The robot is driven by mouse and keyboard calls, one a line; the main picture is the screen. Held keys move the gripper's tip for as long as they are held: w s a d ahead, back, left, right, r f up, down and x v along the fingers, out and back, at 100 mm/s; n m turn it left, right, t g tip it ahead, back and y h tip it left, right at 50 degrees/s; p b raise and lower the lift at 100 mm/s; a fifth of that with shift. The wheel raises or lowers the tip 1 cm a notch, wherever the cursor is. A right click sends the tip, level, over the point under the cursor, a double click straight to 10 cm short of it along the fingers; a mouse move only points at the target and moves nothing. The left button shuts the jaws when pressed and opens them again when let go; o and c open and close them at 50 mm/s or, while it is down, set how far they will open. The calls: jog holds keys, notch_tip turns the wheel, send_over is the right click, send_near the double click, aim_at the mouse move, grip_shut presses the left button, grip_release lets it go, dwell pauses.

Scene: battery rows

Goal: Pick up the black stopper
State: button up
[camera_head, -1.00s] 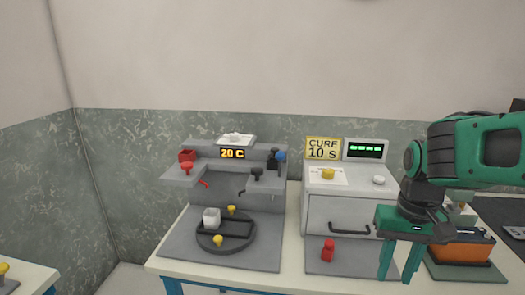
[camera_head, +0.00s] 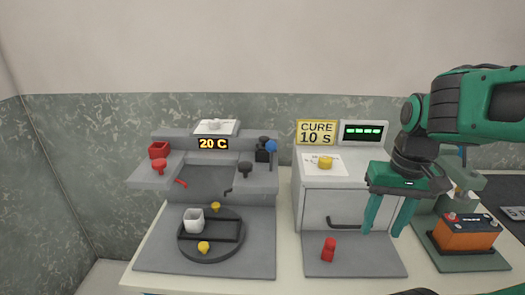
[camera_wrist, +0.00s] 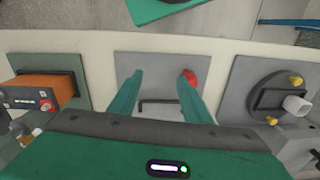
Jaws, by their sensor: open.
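A black stopper (camera_head: 245,167) with a round flat top stands on the right ledge of the grey station (camera_head: 205,205) in the head view. A second black, knob-topped thing (camera_head: 264,141) stands behind it beside a blue ball; its exact shape is unclear. My gripper (camera_head: 382,230) is open and empty, pointing down in front of the cure unit, well to the right of the black stopper. In the wrist view my gripper's fingers (camera_wrist: 161,78) are spread apart with nothing between them. I cannot make out the black stopper in the wrist view.
A red bottle (camera_head: 328,249) stands on the grey mat left of my gripper. The white cure unit (camera_head: 330,177) with a drawer stands behind it. An orange battery (camera_head: 467,235) stands at right.

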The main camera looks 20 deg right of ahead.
jog(key=w+a+r+n+t+y, duration=0.1)
jog(key=w+a+r+n, duration=0.15)
jog(key=w+r, duration=0.4)
jog(key=w+a+r+n+t, duration=0.1)
jog(key=w+a+r+n, duration=0.2)
jog(key=w, duration=0.6)
jog(key=n+y, duration=0.1)
jog(key=n, duration=0.8)
send_near(264, 137)
jog(key=x, duration=0.3)
jog(key=shift+d+f, duration=0.1)
jog(key=shift+d, duration=0.1)
jog(key=shift+a+x, duration=0.1)
jog(key=shift+x, duration=1.2)
jog(key=shift+a+x, duration=0.15)
jog(key=shift+x, duration=1.2)
jog(key=shift+c, duration=0.2)
grip_shut()
